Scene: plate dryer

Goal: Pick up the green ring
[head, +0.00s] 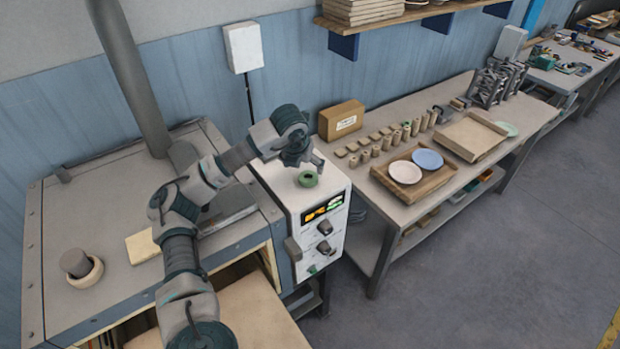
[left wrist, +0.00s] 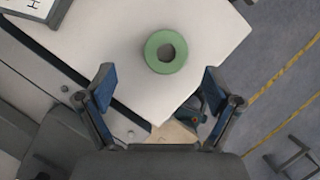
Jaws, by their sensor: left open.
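The green ring (head: 308,179) lies flat on top of the white control box (head: 283,186), near its front right part. My left gripper (head: 310,163) is just above and behind the ring in the head view. In the left wrist view my left gripper (left wrist: 157,86) has its two fingers spread wide, with nothing between them. The ring is apart from both fingers. My right gripper is not in view.
The large grey dryer (head: 90,232) stands left of the control box. To the right a workbench (head: 400,211) holds a wooden tray (head: 434,180) with a white plate (head: 405,172) and a blue plate (head: 427,159). A cardboard box (head: 341,120) stands at the back.

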